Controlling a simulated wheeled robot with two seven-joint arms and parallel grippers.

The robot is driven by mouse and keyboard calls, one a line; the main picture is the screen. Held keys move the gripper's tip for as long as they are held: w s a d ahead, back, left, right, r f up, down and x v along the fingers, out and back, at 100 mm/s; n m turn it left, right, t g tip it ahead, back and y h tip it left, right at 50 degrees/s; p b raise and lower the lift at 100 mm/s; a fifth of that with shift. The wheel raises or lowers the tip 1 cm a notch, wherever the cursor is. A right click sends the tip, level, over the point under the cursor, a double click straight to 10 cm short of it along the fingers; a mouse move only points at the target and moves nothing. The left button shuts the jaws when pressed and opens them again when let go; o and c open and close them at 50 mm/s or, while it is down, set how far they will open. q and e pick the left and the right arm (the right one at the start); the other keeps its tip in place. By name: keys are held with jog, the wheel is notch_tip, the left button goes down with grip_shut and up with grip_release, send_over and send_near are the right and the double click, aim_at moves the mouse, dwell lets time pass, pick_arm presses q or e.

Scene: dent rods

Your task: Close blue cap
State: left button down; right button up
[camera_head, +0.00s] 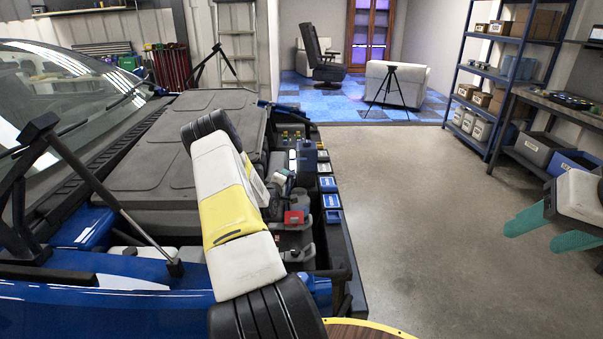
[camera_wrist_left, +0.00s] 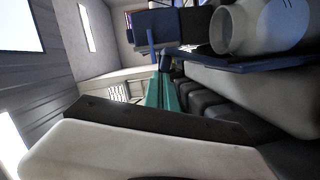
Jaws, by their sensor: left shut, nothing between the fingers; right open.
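My left arm's white and yellow link rises over the engine bay in the head view and hides the left gripper there. In the left wrist view the teal fingers of my left gripper (camera_wrist_left: 163,85) are together and empty. Near them is a dark blue block-like part (camera_wrist_left: 172,24). A white rounded container (camera_wrist_left: 270,25) with a round end lies at upper right, with a thin blue piece (camera_wrist_left: 235,63) along its lower side. I cannot tell which blue part is the cap. My right gripper (camera_head: 528,232) is open and empty at the head view's right edge.
The engine bay's dark cover (camera_head: 150,140) lies left of my arm. A dark blue bottle (camera_head: 306,158) and several blue and white boxes (camera_head: 331,200) stand along the bay's right side. The concrete floor (camera_head: 420,190) is clear. A workbench and shelf (camera_head: 510,75) stand at the right.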

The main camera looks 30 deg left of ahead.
aim_at(292, 181)
pick_arm(q)
jog(key=d+m, duration=0.1)
jog(key=w+d+m, duration=0.1)
jog(key=d+m+g, duration=0.1)
jog(key=shift+w, duration=0.3)
jog(key=w+d+f+m, duration=0.1)
jog(key=m, duration=0.1)
jog(key=w+d+f+m+g+y, duration=0.1)
jog(key=d+m, duration=0.1)
jog(key=m, duration=0.1)
jog(key=w+d+f+m+y, duration=0.1)
jog(key=d+f+m, duration=0.1)
jog(key=shift+d+g, duration=0.1)
jog(key=shift+g, duration=0.3)
jog(key=shift+d+f, duration=0.15)
jog(key=shift+f, duration=0.25)
jog(key=shift+d+f, duration=0.1)
